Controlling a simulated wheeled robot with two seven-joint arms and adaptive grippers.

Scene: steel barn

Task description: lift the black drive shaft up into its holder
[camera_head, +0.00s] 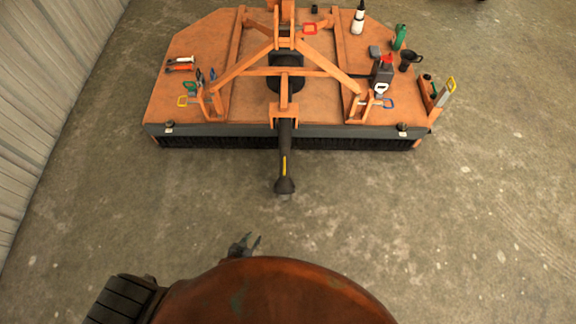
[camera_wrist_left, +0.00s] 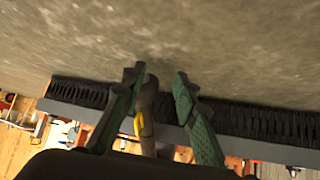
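The black drive shaft (camera_head: 285,151), with a yellow label, slopes down from the middle of the orange mower deck (camera_head: 190,101). Its free end hangs low over the concrete in front. I cannot make out its holder for certain; an orange bracket (camera_head: 287,117) stands at the shaft's upper end. My left gripper (camera_head: 251,240) is open and empty, short of the shaft's free end and a little to its left. In the left wrist view the shaft (camera_wrist_left: 147,115) shows between the spread green-black fingers (camera_wrist_left: 158,75), apparently beyond them. My right gripper is not in view.
A black brush skirt (camera_head: 350,144) runs along the deck's front edge. Tools and containers stand on the deck, among them a white bottle (camera_head: 357,22), a green bottle (camera_head: 399,37) and a dark jug (camera_head: 382,72). The concrete floor (camera_head: 440,220) in front is clear.

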